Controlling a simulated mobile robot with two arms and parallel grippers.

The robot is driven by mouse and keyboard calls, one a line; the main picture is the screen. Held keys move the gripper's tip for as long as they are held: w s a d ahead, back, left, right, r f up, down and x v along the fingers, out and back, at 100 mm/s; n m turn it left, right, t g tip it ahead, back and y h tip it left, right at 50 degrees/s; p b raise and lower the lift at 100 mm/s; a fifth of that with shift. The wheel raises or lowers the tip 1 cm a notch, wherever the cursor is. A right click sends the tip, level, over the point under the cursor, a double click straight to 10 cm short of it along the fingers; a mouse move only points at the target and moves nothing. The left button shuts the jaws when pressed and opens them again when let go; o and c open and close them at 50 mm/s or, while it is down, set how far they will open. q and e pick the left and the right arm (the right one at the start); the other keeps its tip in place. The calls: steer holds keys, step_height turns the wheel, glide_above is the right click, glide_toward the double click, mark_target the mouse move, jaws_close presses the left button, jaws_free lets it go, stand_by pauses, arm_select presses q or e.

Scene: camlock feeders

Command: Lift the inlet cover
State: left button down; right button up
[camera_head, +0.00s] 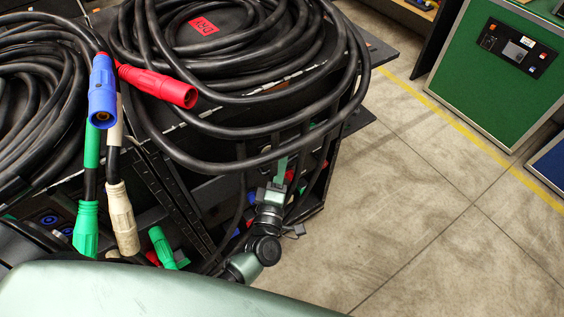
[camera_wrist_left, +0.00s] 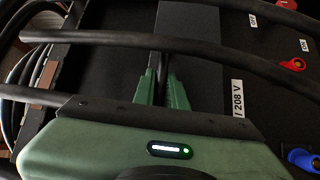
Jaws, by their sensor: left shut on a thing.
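My left gripper (camera_head: 281,168) is at the side of the black power box, below the looped cables. In the left wrist view its green fingers (camera_wrist_left: 162,90) are shut on a narrow dark edge, which looks like part of the inlet cover. The inlet cover (camera_wrist_left: 190,25) looks like a flat dark grey panel running up from the fingers. Its outline is hard to tell from the black box face, and a cable crosses in front of it. How far it is lifted cannot be told. My right gripper is not in view.
Thick black cables (camera_head: 236,88) hang over the box and cross close to my gripper. Red (camera_wrist_left: 293,64) and blue (camera_wrist_left: 303,159) connectors sit on the panel at right. Loose blue (camera_head: 102,92), red (camera_head: 160,86), green and white plugs hang at left.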

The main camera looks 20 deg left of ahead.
arm_select(q)
step_height(320, 180, up, 13)
steer(key=p, duration=0.9)
steer(key=shift+p, duration=0.4)
steer(key=c, duration=1.7)
jaws_free()
steer(key=shift+f, duration=0.1)
steer(key=shift+f, duration=0.1)
steer(key=s, duration=0.2)
steer(key=s+b, duration=0.1)
steer(key=s, duration=0.2)
steer(key=s+d+f+b, duration=0.1)
steer(key=s, duration=0.1)
steer(key=shift+s, duration=0.3)
